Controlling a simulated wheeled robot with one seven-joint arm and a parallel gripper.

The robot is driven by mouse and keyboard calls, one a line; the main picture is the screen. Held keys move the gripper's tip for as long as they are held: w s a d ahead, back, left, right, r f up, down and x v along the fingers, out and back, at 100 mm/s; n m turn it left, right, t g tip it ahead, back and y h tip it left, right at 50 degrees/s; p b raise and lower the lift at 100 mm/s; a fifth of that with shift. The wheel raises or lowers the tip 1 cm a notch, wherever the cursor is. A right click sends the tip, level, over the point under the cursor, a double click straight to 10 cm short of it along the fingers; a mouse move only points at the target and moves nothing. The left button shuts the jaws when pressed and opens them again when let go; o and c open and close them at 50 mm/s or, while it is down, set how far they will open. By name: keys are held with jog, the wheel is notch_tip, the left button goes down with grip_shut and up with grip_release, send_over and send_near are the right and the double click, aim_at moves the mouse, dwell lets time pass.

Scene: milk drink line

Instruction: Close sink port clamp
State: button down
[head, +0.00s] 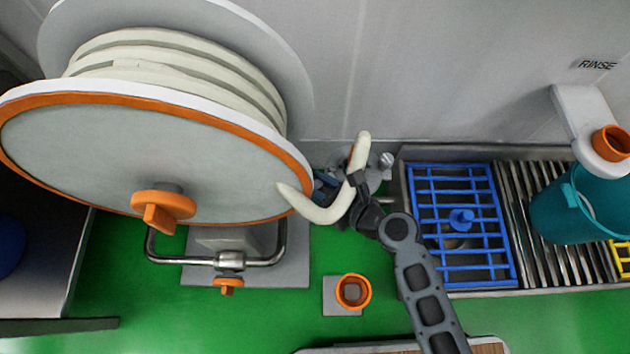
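My gripper (352,178) is at the wall end of my dark arm, between the hose reel and the blue grate. It is partly behind a cream hose end (326,213) that curves up past it. I cannot tell whether its fingers are open or shut, or whether they touch anything. A small metallic round part (386,160) shows just right of my gripper, low against the wall. Dark and blue parts (325,184) show to its left, partly hidden by the hose. I cannot make out for certain which part is the sink port clamp, or its state.
A large hose reel (120,160) with an orange rim fills the left. To the right are a blue grate (462,260), metal drain bars (520,200) and a teal bucket (560,215).

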jog(key=d+n+g+y, duration=0.1)
jog(key=n+g, duration=0.1)
jog(key=d+n+g+y+p, duration=0.1)
jog(key=n+g, duration=0.1)
jog(key=shift+s+d+r+y+p, duration=0.2)
jog(key=shift+s+y+p, duration=0.1)
jog(key=shift+s+y, duration=0.1)
jog(key=shift+s+d+f+n+g+y+p, duration=0.1)
jog(key=shift+d+n+g+y+p, duration=0.2)
jog(key=shift+n+g, duration=0.4)
jog(key=shift+d+n+g+h+p, duration=0.1)
jog(key=shift+d+n+g+p, duration=0.05)
jog(key=shift+d+n+g, duration=0.45)
jog(key=shift+s+d+f+n+g+y+p, duration=0.1)
jog(key=shift+d+n+g+y+p, duration=0.1)
jog(key=shift+n+g, duration=0.5)
jog(key=c, duration=0.9)
grip_release()
jog(key=shift+d, duration=0.1)
jog(key=p+v, duration=0.2)
jog(key=v, duration=0.5)
jog(key=shift+d+r, duration=0.15)
jog(key=shift+d, duration=0.2)
